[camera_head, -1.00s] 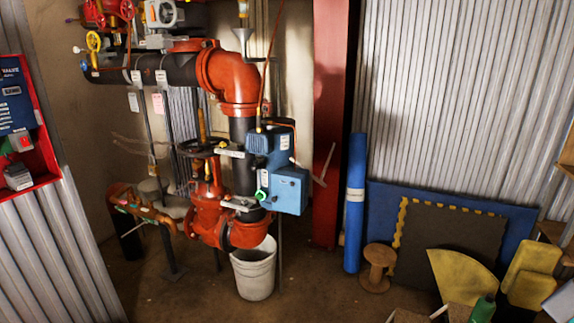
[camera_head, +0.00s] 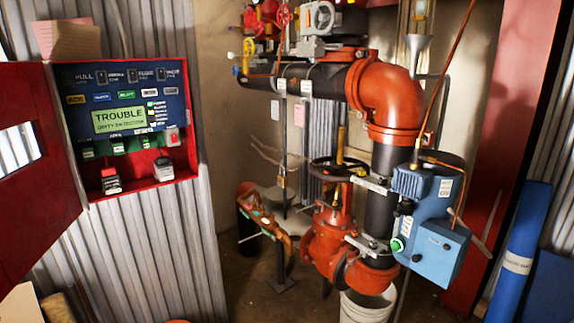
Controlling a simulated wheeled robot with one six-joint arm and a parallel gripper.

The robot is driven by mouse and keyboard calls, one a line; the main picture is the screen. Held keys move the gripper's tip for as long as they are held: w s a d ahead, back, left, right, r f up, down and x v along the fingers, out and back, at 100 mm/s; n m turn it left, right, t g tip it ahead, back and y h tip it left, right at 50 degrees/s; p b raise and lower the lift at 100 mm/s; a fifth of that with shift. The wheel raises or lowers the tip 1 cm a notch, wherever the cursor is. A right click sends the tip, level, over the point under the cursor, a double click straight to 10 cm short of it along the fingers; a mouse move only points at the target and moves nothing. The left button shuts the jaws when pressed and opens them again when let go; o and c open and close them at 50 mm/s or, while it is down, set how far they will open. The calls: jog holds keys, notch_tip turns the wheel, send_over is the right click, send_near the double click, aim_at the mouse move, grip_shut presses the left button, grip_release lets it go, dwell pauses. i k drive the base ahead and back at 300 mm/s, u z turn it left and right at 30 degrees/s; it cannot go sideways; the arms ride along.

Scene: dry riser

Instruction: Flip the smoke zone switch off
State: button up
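The alarm panel (camera_head: 128,125) is a dark blue face in an open red box on the left wall. Along its top is a row of small dark switches (camera_head: 131,76) with white labels. One label reads like "PULL"; the others are too small to read, so I cannot tell which switch is the smoke zone one or how any of them is set. A green display (camera_head: 118,119) reads "TROUBLE". My gripper is not in view.
The box's red door (camera_head: 35,165) hangs open to the left. Orange and black riser pipes (camera_head: 392,95) with a blue actuator box (camera_head: 430,228) stand right of the panel. An orange object on a stand (camera_head: 265,210) stands between. Some floor shows below it.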

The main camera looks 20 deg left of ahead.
aim_at(102, 80)
jog(key=u, duration=1.05)
jog(key=i, duration=0.9)
jog(key=z, duration=1.35)
jog(key=k, duration=1.35)
jog(key=u, duration=1.7)
jog(key=i, duration=0.1)
jog(key=z, duration=0.1)
